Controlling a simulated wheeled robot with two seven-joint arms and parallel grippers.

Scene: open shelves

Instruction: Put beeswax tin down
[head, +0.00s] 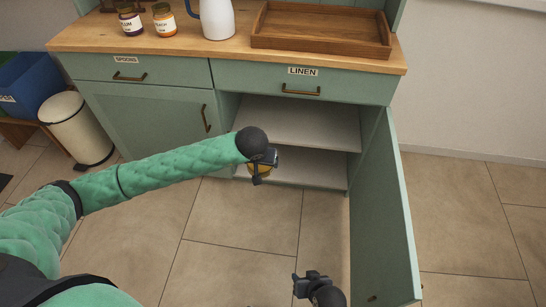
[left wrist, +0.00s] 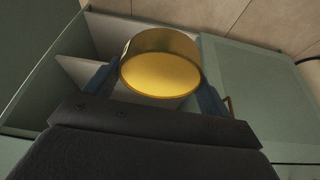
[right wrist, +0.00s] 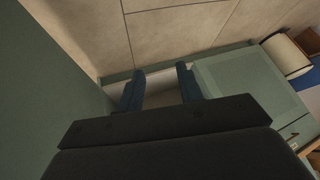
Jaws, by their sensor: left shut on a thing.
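The beeswax tin (head: 262,173) is a round yellow-gold tin, partly hidden behind my left gripper (head: 262,165) in the head view. My left gripper is shut on it, and the tin (left wrist: 160,75) sits between both fingers in the left wrist view. It is held in front of the open cabinet compartment, near the lower shelf (head: 310,167); I cannot tell whether it is past the shelf's front edge. My right gripper (head: 303,284) is low at the bottom of the head view. Its fingers are apart and empty in the right wrist view (right wrist: 161,75).
The green cabinet door (head: 385,220) stands open to the right. An upper shelf (head: 295,125) lies under the LINEN drawer (head: 300,84). Both shelves look bare where visible. The countertop holds a wooden tray (head: 320,43), white jug (head: 217,20) and jars (head: 165,22). A bin (head: 77,130) stands left.

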